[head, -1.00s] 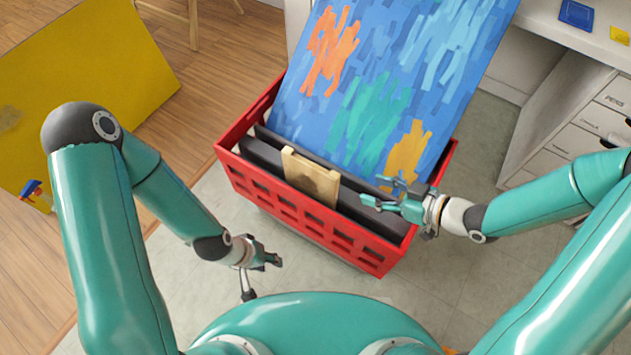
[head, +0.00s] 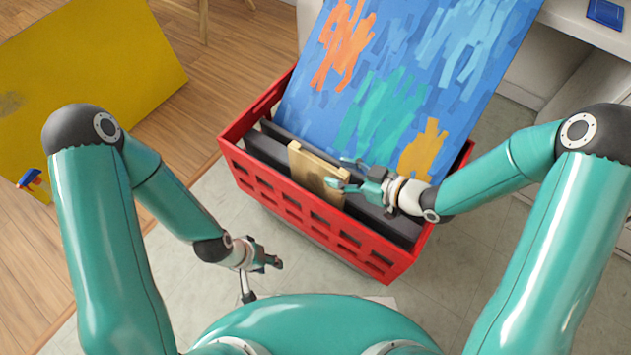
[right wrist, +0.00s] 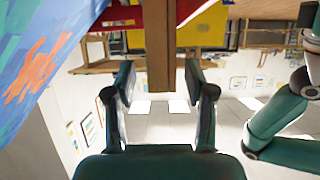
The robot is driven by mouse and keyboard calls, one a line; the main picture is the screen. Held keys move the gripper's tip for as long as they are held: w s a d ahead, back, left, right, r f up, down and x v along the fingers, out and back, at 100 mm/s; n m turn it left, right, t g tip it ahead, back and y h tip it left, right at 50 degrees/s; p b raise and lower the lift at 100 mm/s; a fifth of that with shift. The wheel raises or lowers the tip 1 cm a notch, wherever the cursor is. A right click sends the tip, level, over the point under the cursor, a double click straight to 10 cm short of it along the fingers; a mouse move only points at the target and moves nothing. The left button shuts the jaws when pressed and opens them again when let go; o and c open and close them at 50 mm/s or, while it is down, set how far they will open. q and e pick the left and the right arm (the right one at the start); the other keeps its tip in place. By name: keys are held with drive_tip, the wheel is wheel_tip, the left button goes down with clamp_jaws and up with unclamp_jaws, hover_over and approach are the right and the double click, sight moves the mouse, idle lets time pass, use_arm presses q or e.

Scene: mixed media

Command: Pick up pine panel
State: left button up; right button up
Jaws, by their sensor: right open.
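The pine panel (head: 312,172) is a small pale wooden board standing upright in a red crate (head: 262,186), against dark grey dividers. In the right wrist view the panel (right wrist: 160,45) shows edge-on as a brown strip between my fingers, with a gap on each side. My right gripper (head: 341,172) is open at the panel's right edge, its fingertips on either side of it in the head view. My left gripper (head: 275,264) hangs low in front of the crate, away from the panel; its fingers are too small to judge.
A large blue painting (head: 400,80) with orange and teal patches leans in the back of the crate. A yellow board (head: 90,80) lies to the left. A white desk (head: 575,22) stands at the back right. Floor is clear right of the crate.

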sight(325, 165)
drive_tip(key=x, duration=0.2)
drive_tip(key=b+x, duration=0.1)
drive_tip(key=x, duration=0.2)
drive_tip(key=shift+a+r, duration=0.15)
drive_tip(key=shift+r, duration=0.05)
clamp_jaws()
